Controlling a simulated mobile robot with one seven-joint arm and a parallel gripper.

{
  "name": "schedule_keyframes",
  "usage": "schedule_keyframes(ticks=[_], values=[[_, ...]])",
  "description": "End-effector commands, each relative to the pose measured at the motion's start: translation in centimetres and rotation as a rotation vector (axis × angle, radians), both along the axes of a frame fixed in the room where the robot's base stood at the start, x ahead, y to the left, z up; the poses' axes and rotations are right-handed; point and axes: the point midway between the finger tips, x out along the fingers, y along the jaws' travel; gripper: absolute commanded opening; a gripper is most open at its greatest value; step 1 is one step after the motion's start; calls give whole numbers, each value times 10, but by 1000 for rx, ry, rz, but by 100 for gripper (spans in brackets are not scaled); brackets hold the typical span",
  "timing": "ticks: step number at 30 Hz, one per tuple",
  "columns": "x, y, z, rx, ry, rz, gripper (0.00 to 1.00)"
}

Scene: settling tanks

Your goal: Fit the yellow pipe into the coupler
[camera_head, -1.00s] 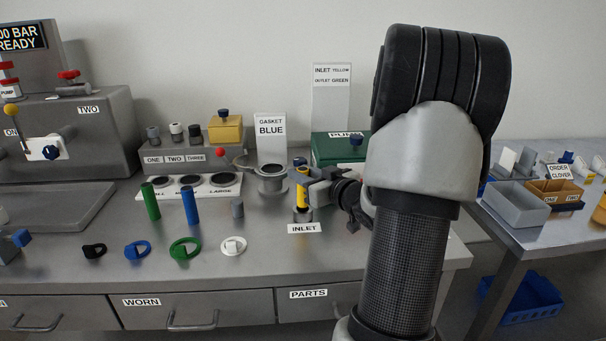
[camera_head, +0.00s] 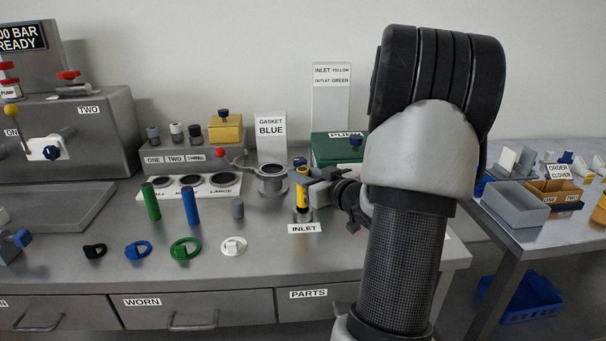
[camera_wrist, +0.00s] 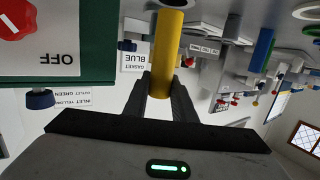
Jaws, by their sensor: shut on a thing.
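The yellow pipe (camera_head: 302,196) stands about upright behind the INLET label, its lower end at the mouth of the small grey coupler (camera_head: 302,214). In the head view it looks inside or right on the mouth; I cannot tell how deep. My gripper (camera_head: 304,178) comes in from the right and is shut on the pipe's upper part. In the wrist view the yellow pipe (camera_wrist: 166,55) runs between the two dark fingertips (camera_wrist: 160,85), and its far end meets a grey ring at the top edge.
A larger grey flanged fitting (camera_head: 272,180) with a red-knobbed lever stands just left. Green (camera_head: 151,202) and blue (camera_head: 190,205) pipes stand further left. A green pump box (camera_head: 335,148) is behind. Several gasket rings lie in front. The bench front near the INLET label is clear.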

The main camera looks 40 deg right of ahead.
Motion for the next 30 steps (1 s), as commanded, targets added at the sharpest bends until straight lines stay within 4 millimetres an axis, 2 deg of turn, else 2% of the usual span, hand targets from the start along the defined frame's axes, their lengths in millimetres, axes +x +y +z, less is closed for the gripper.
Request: schedule_keyframes(ticks=[21, 30], values=[[0, 0, 0, 0, -1, -1, 0], [0, 0, -7, 1, -1, -1, 0]])
